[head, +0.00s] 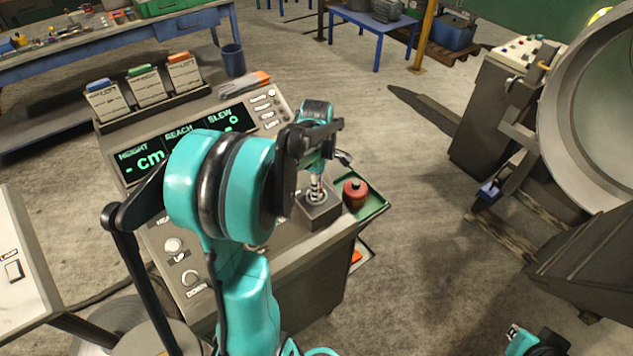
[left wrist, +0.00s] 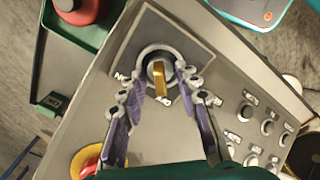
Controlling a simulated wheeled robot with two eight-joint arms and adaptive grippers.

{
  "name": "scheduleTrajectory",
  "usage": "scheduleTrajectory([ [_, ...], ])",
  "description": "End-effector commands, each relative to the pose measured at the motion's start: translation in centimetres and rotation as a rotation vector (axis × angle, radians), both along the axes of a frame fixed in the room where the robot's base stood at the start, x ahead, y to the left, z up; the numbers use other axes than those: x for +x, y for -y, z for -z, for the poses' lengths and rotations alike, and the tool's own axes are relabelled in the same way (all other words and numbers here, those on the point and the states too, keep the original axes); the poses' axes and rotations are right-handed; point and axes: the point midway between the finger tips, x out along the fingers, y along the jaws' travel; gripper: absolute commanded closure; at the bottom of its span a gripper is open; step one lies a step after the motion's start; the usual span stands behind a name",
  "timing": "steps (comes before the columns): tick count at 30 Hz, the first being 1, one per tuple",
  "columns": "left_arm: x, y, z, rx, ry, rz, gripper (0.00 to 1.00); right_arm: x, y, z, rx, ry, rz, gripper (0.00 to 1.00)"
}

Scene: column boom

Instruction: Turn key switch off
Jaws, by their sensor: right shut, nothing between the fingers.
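The key switch (left wrist: 160,60) is a grey ring on a dark square plate, with a brass key (left wrist: 159,80) standing in it. In the head view the dark switch box (head: 320,212) is at the right end of the console. My left gripper (left wrist: 162,82) is open, one finger on each side of the key. I cannot tell whether they touch it. In the head view my left gripper (head: 316,186) points down over the box, partly hidden by my wrist. My right gripper (head: 516,334) shows only in part at the bottom right edge, shut and away from the console.
A green tray (head: 376,206) with a red canister (head: 355,193) is beside the switch box. A red and yellow emergency button (left wrist: 88,163) and several round buttons (left wrist: 267,127) are on the panel nearby. The floor right of the console is clear up to a large machine (head: 590,120).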

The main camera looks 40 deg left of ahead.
Motion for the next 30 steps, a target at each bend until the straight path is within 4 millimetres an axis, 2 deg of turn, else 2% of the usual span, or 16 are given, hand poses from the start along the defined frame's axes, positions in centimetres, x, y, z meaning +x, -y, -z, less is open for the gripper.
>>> scheduleTrajectory([
  [5, 0.0, 0.0, -2.0, 0.0, 0.0, 0.0, 0.68, 0.0, 0.0, 0.0, 0.0, 0.0, 0.0, 1.0],
  [12, 0.0, 0.0, -7.3, 0.0, 0.0, 0.0, 0.68, 0.0, 0.0, 0.0, 0.0, 0.0, 0.0, 1.0],
  [18, 0.0, 0.0, -10.6, 0.0, 0.0, 0.0, 0.68, 0.0, 0.0, 0.0, 0.0, 0.0, 0.0, 1.0],
  [24, 0.0, 0.0, -11.9, 0.0, 0.0, 0.0, 0.68, 0.0, 0.0, 0.0, 0.0, 0.0, 0.0, 1.0],
  [30, 0.0, 0.0, -11.9, 0.0, 0.0, 0.0, 0.68, 0.0, 0.0, 0.0, 0.0, 0.0, 0.0, 1.0],
])
